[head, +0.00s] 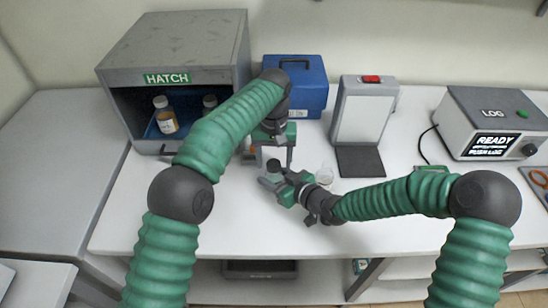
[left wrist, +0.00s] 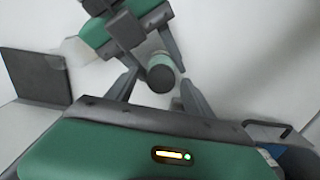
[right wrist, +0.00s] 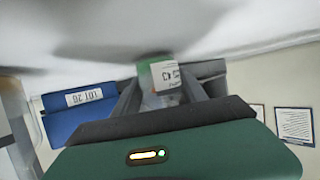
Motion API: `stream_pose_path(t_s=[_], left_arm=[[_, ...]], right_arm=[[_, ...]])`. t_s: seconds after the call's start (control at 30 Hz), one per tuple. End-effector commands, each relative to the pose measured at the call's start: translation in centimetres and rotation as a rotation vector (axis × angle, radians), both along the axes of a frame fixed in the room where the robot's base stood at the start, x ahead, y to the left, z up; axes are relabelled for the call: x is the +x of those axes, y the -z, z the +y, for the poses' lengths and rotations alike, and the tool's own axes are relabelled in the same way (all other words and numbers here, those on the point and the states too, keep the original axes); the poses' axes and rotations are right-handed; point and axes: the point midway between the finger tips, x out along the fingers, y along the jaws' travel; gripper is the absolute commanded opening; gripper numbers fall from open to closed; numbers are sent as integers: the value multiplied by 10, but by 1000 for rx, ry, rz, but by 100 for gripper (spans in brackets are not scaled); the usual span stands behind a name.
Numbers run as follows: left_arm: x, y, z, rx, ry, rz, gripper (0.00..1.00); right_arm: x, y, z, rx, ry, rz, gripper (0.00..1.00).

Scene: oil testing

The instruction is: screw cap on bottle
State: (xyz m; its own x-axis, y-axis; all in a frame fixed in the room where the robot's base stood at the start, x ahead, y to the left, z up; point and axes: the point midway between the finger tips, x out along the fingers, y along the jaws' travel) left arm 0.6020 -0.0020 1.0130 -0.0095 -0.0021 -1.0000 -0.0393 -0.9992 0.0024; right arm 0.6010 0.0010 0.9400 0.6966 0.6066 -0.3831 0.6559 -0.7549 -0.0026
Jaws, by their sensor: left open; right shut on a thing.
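My right gripper (head: 271,178) is shut on a small bottle (right wrist: 163,77) with a green and white label, held above the table. In the left wrist view the bottle (left wrist: 160,60) has a dark round cap (left wrist: 161,78) at its end; how tightly it sits cannot be told. The cap (head: 273,164) also shows in the head view. My left gripper (head: 275,154) is open above it and points down. In the left wrist view, the left gripper's fingers (left wrist: 158,84) stand on either side of the cap, seemingly apart from it. The bottle's lower part is hidden.
A grey hatch cabinet (head: 225,45) at the back left holds amber bottles (head: 165,115). A blue case (head: 313,85), a panel stand (head: 362,112) and a log device (head: 490,105) stand along the back. A clear vessel (head: 325,174) is near my right gripper. The front table is clear.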

Motion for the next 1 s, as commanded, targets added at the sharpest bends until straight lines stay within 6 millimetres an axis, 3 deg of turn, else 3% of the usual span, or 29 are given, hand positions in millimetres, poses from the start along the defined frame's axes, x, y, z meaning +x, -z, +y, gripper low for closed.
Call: stream_pose_path(t_s=[0.3, 0.43, 0.9, 0.93, 1.0], left_arm=[[3, -51, -2, -2, 0, -4, 61], [4, -62, -1, -1, -2, -1, 61], [2, -73, -1, 0, 0, 0, 61], [2, -73, -1, 0, 0, 0, 61], [2, -73, -1, 0, 0, 0, 61]], right_arm=[[0, 0, 0, -1, 1, 1, 0], [0, 0, 0, 0, 1, 0, 0], [0, 0, 0, 0, 1, 0, 0], [0, 0, 0, 0, 1, 0, 54], [0, 0, 0, 0, 1, 0, 63]])
